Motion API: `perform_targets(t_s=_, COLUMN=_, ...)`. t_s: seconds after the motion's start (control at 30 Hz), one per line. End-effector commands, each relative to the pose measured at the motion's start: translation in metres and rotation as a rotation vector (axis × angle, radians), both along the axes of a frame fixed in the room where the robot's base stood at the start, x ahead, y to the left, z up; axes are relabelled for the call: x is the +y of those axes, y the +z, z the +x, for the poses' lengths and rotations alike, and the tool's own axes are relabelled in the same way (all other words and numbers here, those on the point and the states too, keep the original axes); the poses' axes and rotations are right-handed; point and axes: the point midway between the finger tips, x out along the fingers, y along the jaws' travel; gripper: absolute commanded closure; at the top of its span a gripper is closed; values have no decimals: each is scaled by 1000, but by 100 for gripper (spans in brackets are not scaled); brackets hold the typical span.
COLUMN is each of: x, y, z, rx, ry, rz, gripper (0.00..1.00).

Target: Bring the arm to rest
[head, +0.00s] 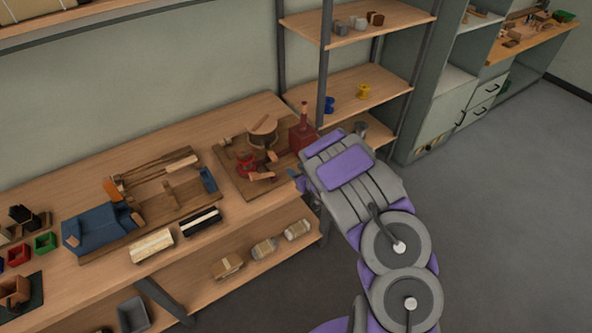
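My arm, grey and purple, reaches up from the bottom of the head view towards the right end of the wooden workbench (110,178). Its far end is near the bench's right edge, beside a dark red tool with an upright post (303,132). My gripper's fingers are hidden behind the arm, so I cannot tell whether they are open or shut or hold anything. A wooden board (228,160) on the bench, left of the arm's end, carries a round wooden-topped piece (263,127) and a red piece (246,165).
A shelving rack (345,85) stands close behind my arm. Grey floor (510,210) on the right is clear.

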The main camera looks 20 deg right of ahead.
Motion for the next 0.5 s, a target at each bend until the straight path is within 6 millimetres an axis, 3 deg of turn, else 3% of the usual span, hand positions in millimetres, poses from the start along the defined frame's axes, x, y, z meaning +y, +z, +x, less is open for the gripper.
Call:
perform_targets(t_s=0.37, x=-1, y=1, z=1, rx=0, ry=-3, rz=-5, gripper=64)
perform_targets(t_s=0.5, x=-17, y=14, z=2, rx=24, ry=-48, rz=-61, gripper=64)
